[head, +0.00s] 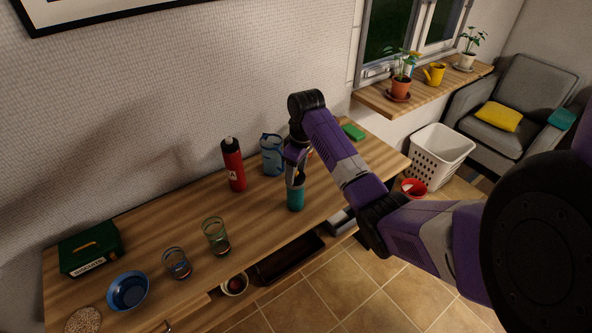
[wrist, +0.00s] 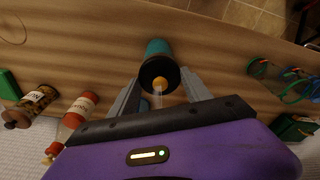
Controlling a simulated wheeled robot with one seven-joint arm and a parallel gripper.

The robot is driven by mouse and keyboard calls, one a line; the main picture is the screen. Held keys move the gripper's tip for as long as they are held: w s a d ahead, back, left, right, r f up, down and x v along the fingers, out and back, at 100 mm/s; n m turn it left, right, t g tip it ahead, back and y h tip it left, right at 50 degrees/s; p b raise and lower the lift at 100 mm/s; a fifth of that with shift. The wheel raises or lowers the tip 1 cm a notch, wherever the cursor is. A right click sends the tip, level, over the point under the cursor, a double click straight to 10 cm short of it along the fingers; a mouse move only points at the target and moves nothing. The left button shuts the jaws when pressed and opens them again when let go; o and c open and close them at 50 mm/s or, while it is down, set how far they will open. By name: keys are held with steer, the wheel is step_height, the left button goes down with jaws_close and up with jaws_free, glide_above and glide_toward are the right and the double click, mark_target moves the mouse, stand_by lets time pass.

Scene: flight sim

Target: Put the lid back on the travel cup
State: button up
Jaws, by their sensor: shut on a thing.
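The teal travel cup (head: 295,198) stands upright near the front edge of the wooden counter. My gripper (head: 296,173) points down right over it. In the wrist view the cup (wrist: 157,47) shows beyond a round black lid (wrist: 154,70) with a small orange part on it. My gripper's two grey fingers (wrist: 158,92) flank the lid and are shut on it. The lid is at the cup's mouth, but I cannot tell whether it rests on the rim or is held just above it.
A red bottle (head: 233,165) and a blue patterned jug (head: 272,155) stand behind the cup. Glasses (head: 216,236), a blue bowl (head: 128,291) and a green box (head: 90,248) are at the left. A green sponge-like block (head: 353,132) lies at the back right.

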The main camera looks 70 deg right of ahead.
stand_by(0.4)
steer(key=o, duration=1.8)
steer(key=shift+r, duration=0.15)
steer(key=shift+r+p, duration=0.8)
steer(key=shift+r, duration=2.55)
jaws_close()
